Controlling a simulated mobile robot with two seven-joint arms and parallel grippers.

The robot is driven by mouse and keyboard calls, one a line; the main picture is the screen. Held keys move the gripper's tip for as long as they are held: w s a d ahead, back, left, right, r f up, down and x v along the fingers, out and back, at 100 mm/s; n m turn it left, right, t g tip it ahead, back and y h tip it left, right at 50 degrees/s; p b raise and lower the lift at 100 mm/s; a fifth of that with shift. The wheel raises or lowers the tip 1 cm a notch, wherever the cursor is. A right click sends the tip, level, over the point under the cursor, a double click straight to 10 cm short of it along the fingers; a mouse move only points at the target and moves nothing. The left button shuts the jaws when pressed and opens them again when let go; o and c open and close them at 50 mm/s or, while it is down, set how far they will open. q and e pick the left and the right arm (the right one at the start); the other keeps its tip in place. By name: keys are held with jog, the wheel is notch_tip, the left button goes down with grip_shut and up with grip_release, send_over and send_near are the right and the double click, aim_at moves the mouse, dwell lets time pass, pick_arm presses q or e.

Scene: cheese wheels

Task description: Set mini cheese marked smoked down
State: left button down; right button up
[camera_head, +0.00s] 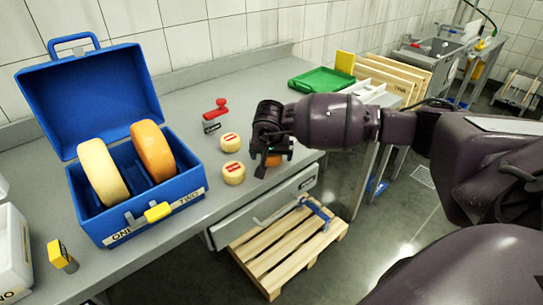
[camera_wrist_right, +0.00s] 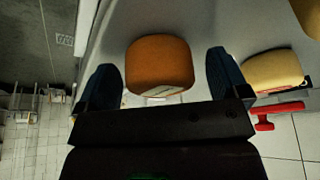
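A small orange-brown mini cheese (camera_wrist_right: 160,64), with a pale label on it, sits between the fingers of my right gripper (camera_wrist_right: 163,75). A narrow gap shows between the cheese and the right-hand finger, so the gripper looks open around it. In the head view the right gripper (camera_head: 268,152) is low over the counter's front edge and hides most of the orange cheese (camera_head: 274,160). I cannot tell whether the cheese touches the counter. My left gripper is not in view.
Two pale mini cheeses with red labels, one farther back (camera_head: 230,142) and one nearer (camera_head: 233,173), stand left of the gripper. A red stamp (camera_head: 216,108) lies behind. A blue case (camera_head: 135,215) holds two big wheels. A green tray (camera_head: 321,79) stands behind my arm.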

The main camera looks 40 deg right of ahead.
jog(key=c, duration=1.1)
